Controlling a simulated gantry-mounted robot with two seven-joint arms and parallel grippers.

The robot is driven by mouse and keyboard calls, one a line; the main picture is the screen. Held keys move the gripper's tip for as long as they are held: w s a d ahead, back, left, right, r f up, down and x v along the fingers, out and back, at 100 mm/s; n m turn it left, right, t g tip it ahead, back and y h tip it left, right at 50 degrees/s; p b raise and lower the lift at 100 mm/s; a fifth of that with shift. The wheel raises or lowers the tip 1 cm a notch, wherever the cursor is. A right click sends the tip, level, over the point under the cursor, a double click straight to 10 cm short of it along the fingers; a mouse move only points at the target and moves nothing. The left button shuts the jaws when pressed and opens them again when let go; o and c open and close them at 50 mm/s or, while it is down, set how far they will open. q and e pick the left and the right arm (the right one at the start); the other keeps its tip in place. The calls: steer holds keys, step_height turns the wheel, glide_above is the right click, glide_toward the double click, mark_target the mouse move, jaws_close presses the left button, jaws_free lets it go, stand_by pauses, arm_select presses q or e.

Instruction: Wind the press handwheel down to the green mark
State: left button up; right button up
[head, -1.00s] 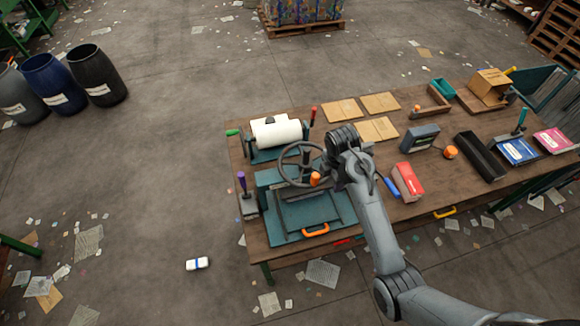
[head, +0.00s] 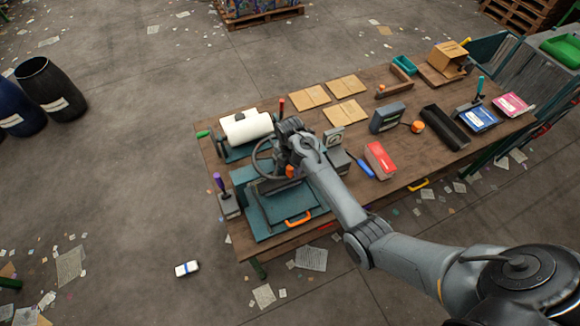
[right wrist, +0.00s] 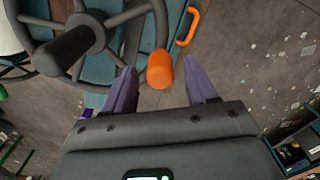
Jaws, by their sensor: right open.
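The press (head: 250,178) is a teal machine at the left end of the wooden table. Its dark spoked handwheel (head: 256,152) stands on top, partly behind my right arm. The wheel's rim (right wrist: 112,20) and thick hub (right wrist: 72,48) fill the upper left of the right wrist view. The wheel's orange knob (right wrist: 160,68) lies between the fingertips of my right gripper (right wrist: 156,82), with gaps on both sides. The knob also shows in the head view (head: 291,171). The purple fingers are open. I cannot make out the green mark. My left gripper is out of view.
A white roll (head: 246,128) stands behind the press, and a purple-handled tool (head: 229,202) is at its left. An orange handle (head: 298,218) is on the press front. A red box (head: 379,158) and a grey box (head: 387,117) stand to the right.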

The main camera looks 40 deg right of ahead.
steer(key=shift+f, duration=0.75)
jaws_close()
